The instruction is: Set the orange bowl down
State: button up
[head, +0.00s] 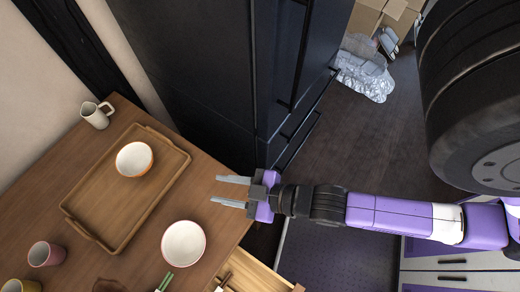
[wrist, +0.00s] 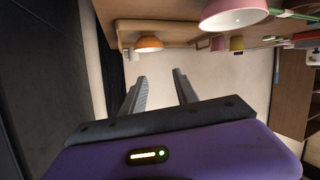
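The orange bowl (head: 134,159), white inside with an orange rim, stands upright in the wooden tray (head: 108,238) on the table. In the wrist view, which shows the table upside down, the orange bowl (wrist: 148,44) is beyond the fingers. My gripper (head: 232,189) is open and empty, its two fingers apart, at the table's right edge. It is to the right of the tray and clear of the bowl. The wrist view also shows my open gripper (wrist: 160,85) with nothing between the fingers.
A pink-rimmed white bowl (head: 184,243) stands on the table near my gripper. A white pitcher (head: 97,114) is at the far left, and a pink cup (head: 46,254) at the near left. Green chopsticks (head: 164,282) lie in front. A dark cabinet (head: 215,75) stands behind the table.

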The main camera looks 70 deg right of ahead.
jog(key=s+r+m, duration=0.2)
jog(key=s+r, duration=0.8)
jog(key=r, duration=0.1)
jog(key=shift+s+d+h, duration=0.15)
jog(key=shift+d+h, duration=0.1)
jog(key=shift+h, duration=0.05)
